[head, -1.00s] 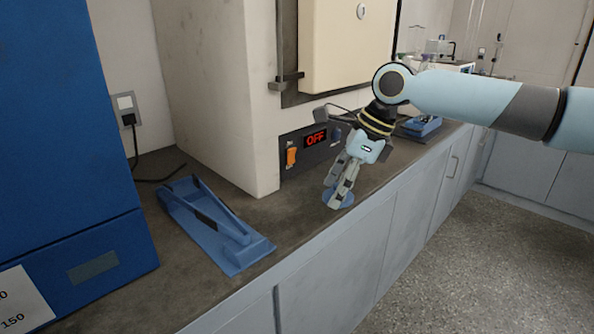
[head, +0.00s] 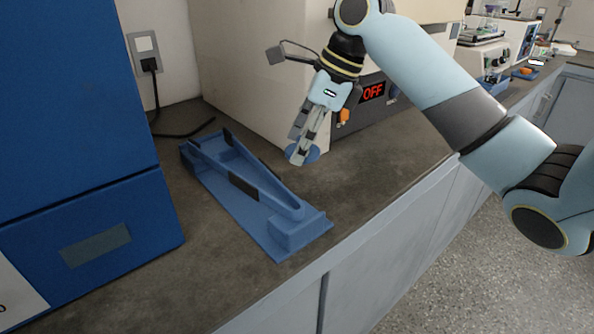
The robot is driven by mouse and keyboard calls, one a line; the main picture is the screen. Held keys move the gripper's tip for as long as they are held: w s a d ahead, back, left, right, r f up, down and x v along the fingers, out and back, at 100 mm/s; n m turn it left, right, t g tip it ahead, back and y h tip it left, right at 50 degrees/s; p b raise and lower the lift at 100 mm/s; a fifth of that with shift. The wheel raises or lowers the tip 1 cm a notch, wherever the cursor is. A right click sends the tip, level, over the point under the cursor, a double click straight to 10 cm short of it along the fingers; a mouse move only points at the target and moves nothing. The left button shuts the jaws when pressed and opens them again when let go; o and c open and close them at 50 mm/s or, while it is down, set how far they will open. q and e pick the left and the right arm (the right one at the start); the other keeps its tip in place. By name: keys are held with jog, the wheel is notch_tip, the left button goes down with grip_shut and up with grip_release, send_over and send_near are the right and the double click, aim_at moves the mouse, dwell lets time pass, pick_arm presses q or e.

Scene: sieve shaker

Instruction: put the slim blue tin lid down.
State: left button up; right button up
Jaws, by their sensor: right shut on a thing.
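The slim blue tin lid (head: 312,154) is a small flat blue disc at the fingertips of my right gripper (head: 300,156). The gripper is shut on it and points down. The lid is over the grey worktop, just right of the blue tray-like holder and in front of the beige machine. I cannot tell whether the lid touches the worktop. The fingers hide part of the lid. My left gripper is not in view.
A long blue holder (head: 270,229) with raised sides lies on the worktop (head: 385,160). A blue cabinet (head: 85,130) stands at the left. The beige machine (head: 245,70) with a lit OFF display stands behind. Bare worktop lies right of the holder, up to its front edge.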

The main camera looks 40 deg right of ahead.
aim_at(297, 179)
jog(key=shift+w+a+f, duration=0.2)
jog(key=shift+w+f, duration=0.25)
jog(key=shift+w, duration=0.15)
notch_tip(297, 179, down, 4)
jog(key=shift+f+b, duration=0.1)
jog(key=shift+b, duration=0.85)
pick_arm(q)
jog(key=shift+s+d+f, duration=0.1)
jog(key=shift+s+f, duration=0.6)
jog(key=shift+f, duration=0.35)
pick_arm(e)
jog(key=shift+r, duration=0.2)
jog(key=shift+f+p, duration=0.1)
jog(key=shift+p, duration=0.2)
jog(key=o, duration=0.7)
jog(key=shift+c, duration=0.2)
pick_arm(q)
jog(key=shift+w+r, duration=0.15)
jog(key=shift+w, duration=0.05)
